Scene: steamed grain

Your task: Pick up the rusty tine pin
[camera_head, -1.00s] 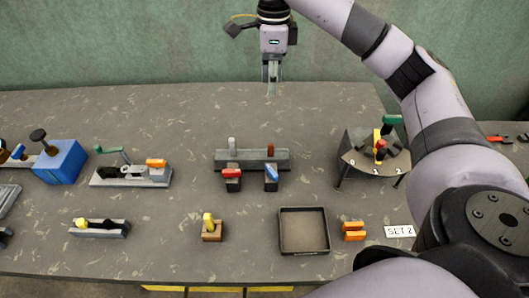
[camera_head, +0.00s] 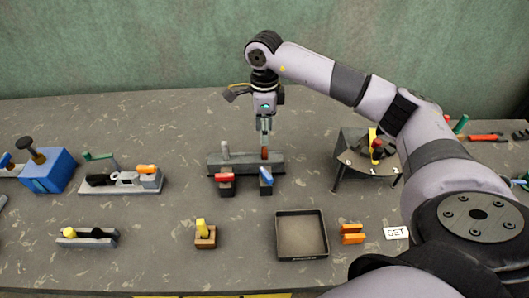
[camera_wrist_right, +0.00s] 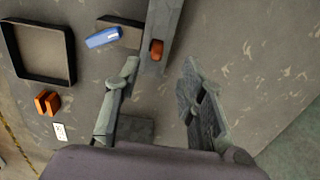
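The rusty tine pin (camera_head: 264,153) is a small reddish-brown upright pin at the right end of a long grey block (camera_head: 217,166). In the right wrist view the pin (camera_wrist_right: 157,49) shows as an orange-brown cap on the grey bar (camera_wrist_right: 165,18), just beyond the gap between my fingertips. A pale grey pin (camera_head: 225,149) stands at the block's left end. My right gripper (camera_head: 264,129) points down just above the rusty pin; its fingers (camera_wrist_right: 160,66) are apart with nothing between them. I cannot tell whether they touch the pin. My left gripper is out of view.
A red-handled clamp (camera_head: 225,178) and a blue-handled one (camera_head: 266,176) sit at the block's front. An empty dark tray (camera_head: 280,240) and orange blocks (camera_head: 352,234) lie nearer. A stand (camera_head: 350,163) is at right, a grey fixture (camera_head: 118,186) at left.

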